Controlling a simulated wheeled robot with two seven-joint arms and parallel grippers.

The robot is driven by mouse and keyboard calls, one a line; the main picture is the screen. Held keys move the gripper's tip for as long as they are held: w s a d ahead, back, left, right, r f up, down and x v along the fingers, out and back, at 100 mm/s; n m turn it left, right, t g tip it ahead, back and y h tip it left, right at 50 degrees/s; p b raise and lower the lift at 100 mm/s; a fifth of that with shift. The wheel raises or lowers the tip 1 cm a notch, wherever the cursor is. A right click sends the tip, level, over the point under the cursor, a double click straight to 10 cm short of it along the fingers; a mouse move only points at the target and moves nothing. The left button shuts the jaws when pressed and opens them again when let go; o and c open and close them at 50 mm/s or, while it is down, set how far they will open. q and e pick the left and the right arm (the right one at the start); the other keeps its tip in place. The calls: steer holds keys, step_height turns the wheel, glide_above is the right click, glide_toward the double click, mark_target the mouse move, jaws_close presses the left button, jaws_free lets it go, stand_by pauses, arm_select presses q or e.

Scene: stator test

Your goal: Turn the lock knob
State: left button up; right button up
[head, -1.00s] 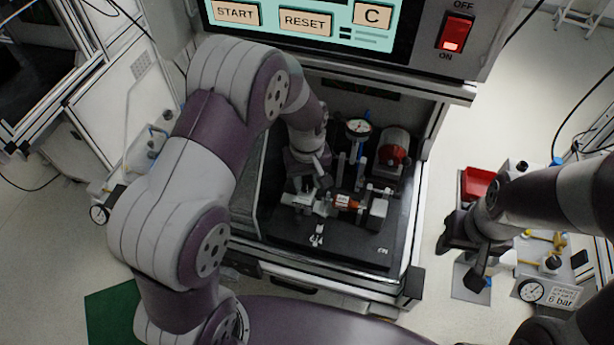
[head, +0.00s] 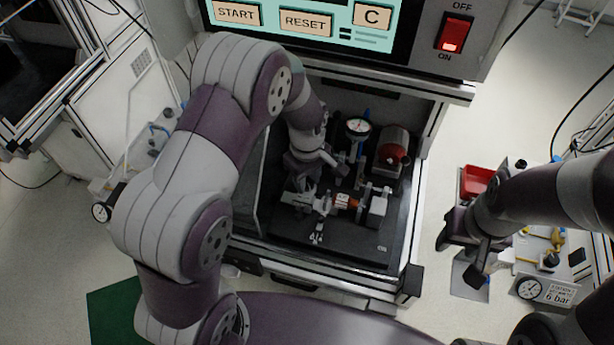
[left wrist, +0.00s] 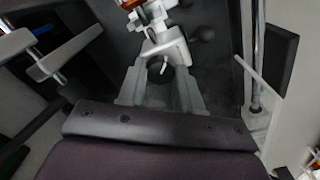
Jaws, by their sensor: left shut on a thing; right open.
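The lock knob (left wrist: 160,72) shows in the left wrist view as a small dark round part at the end of the clamp fixture, between my left fingertips. My left gripper (left wrist: 158,92) is shut on it. In the head view my left gripper (head: 318,196) reaches into the test cabinet at the left end of the fixture, and the knob is mostly hidden there. A red and grey part (head: 346,201) lies in the fixture to the right of the gripper. My right gripper (head: 474,252) is open and empty, outside the cabinet at the right.
A dial gauge (head: 358,126) and a red cylindrical motor-like part (head: 393,150) stand behind the fixture. The cabinet has side walls and a front rail. A control panel (head: 305,22) hangs above. A red bin (head: 477,181) and a pressure gauge unit (head: 545,289) are near my right arm.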

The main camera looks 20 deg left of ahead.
mark_target(307, 182)
arm_select(q)
steer(key=shift+w+r, duration=0.15)
steer(key=shift+w, duration=0.05)
steer(key=o, duration=0.9)
steer(key=shift+o, duration=0.7)
steer(key=shift+s, duration=0.15)
step_height(307, 182, up, 13)
steer(key=b, duration=0.2)
steer(key=shift+f, duration=0.2)
